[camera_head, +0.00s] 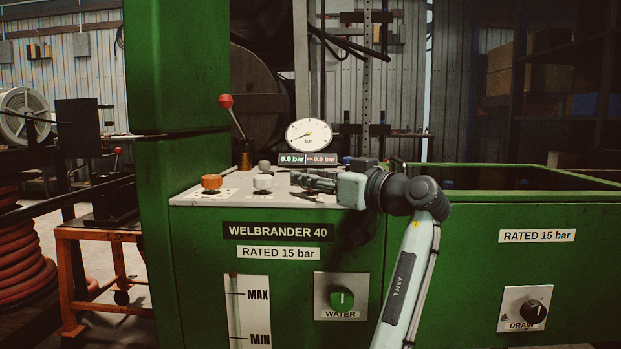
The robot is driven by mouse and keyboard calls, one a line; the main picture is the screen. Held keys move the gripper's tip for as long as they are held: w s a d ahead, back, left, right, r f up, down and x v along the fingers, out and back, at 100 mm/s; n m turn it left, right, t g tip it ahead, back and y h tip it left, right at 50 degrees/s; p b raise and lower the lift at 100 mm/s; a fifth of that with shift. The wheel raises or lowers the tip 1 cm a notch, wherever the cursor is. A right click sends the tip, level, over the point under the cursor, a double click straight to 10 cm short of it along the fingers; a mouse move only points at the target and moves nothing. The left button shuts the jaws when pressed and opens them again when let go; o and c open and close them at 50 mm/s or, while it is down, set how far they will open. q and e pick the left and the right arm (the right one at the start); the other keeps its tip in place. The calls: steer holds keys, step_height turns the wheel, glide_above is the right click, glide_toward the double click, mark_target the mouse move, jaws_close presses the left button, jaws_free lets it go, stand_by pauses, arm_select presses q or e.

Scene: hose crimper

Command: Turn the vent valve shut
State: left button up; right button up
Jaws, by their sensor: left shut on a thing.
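My left gripper (303,178) reaches in from the right, low over the pale top panel (221,196) of the green machine. Its fingers are shut around a small control on the panel, which they mostly hide; I take it to be the vent valve, but no label for it is readable. How far it is turned cannot be seen. Left of the gripper stand an orange knob (211,182) and a grey knob (263,182). The round gauge (309,134) behind has its needle toward the lower left, and the display (307,159) below reads 0.0 bar. My right gripper is out of view.
A red-balled lever (226,101) rises behind the panel, near the green column (177,80). A WATER knob (342,299) and a DRAIN knob (534,311) are on the front. An open green tank (510,181) lies right of my wrist.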

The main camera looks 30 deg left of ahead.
arm_select(q)
steer(key=shift+f, duration=0.15)
steer(key=o, duration=0.9)
steer(key=v, duration=1.2)
